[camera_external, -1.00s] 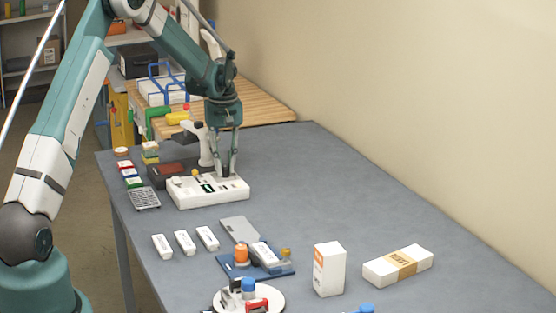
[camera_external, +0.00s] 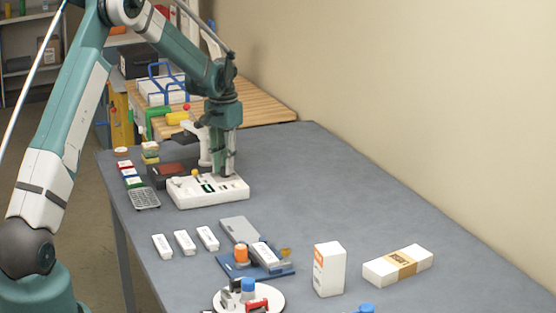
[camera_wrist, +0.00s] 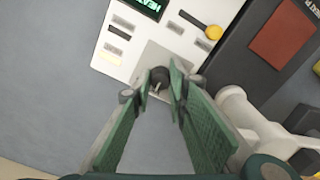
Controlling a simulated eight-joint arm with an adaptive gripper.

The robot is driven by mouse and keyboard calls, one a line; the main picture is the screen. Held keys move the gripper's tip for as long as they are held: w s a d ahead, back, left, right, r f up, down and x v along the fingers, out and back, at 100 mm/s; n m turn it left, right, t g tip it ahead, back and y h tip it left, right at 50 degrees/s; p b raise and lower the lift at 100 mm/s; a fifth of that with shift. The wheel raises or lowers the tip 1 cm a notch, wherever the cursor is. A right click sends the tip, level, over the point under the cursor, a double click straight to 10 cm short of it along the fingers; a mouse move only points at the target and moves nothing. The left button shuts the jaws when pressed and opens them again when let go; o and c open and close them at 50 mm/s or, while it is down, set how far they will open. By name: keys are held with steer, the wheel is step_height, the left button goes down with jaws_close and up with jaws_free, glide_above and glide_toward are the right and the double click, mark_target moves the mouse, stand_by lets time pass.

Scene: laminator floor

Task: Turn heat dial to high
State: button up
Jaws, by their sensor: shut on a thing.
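The white laminator control box (camera_external: 208,200) sits on the grey table and shows tilted in the wrist view (camera_wrist: 121,72). It bears a dark display with green "HEAT" lettering (camera_wrist: 148,6), small label plates and a slider with a yellow knob (camera_wrist: 213,32). A round dark heat dial (camera_wrist: 160,74) with a light pointer mark stands on a grey square plate. My gripper (camera_external: 223,172) points straight down at the box's right end. In the wrist view its green fingers (camera_wrist: 161,88) are shut on the dial, one on each side. The dial's scale marks cannot be read.
A dark device with a red-brown top (camera_external: 171,174) and a white upright stand (camera_external: 205,150) are close to the box. Several white packs (camera_external: 185,243) and a blue tray (camera_external: 228,265) lie nearer.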

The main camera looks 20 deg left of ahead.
steer(key=m+b, duration=0.1)
steer(key=m, duration=0.5)
steer(key=shift+m, duration=0.4)
steer(key=o, duration=0.9)
steer(key=shift+r, duration=0.1)
steer(key=shift+r, duration=5.95)
